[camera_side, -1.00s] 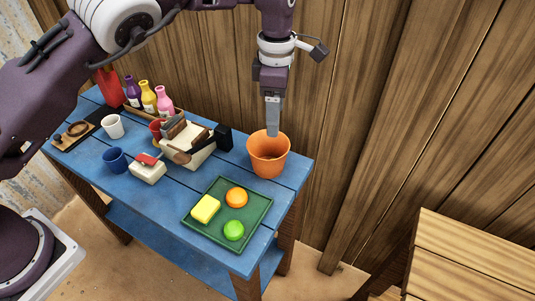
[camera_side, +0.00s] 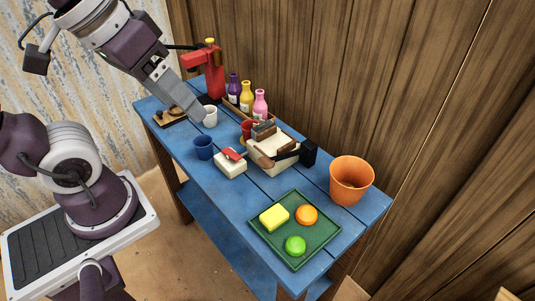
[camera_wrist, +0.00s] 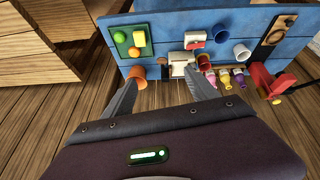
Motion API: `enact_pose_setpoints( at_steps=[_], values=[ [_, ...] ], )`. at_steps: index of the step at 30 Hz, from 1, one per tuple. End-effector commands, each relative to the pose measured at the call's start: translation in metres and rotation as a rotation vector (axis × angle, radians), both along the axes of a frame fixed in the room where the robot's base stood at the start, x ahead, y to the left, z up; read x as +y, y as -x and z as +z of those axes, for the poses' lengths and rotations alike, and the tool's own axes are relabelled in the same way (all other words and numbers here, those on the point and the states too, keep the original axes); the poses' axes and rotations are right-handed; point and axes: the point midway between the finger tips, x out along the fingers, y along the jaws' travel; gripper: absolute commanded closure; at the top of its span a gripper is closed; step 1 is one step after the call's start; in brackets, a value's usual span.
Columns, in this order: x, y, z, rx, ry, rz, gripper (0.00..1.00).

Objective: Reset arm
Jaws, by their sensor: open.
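My gripper (camera_side: 190,105) is open and empty, its fingers spread apart in the wrist view (camera_wrist: 163,90). In the side view it points down and right, its tips overlapping the picture area beside the white cup (camera_side: 210,117). In the wrist view the blue table (camera_wrist: 165,45) lies well beyond the fingers, and nothing is between them. The table (camera_side: 228,193) bears an orange pot (camera_side: 351,181) at its right end and a green tray (camera_side: 318,236) at the front. The tray holds a yellow block (camera_side: 274,217), an orange ball (camera_side: 306,215) and a green ball (camera_side: 295,246).
A cream caddy (camera_side: 279,158) with brushes stands mid-table near a cream box (camera_side: 230,165) and a blue cup (camera_side: 203,148). Several bottles (camera_side: 246,98) and a red press (camera_side: 213,75) stand at the back. A plank wall (camera_side: 300,60) rises behind. A wooden bench (camera_wrist: 35,50) shows in the wrist view.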

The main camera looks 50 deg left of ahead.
Motion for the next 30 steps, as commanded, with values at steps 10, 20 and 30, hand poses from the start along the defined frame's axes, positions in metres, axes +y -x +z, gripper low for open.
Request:
enact_pose_setpoints(
  at_steps=[10,20,30],
  values=[
    [0.006,0.021,-0.016,-0.044,-0.117,-0.117,0.33],
    [0.006,0.021,-0.016,-0.043,-0.114,-0.115,0.33],
    [0.006,0.021,-0.016,-0.043,-0.112,-0.115,0.33]
  ],
)
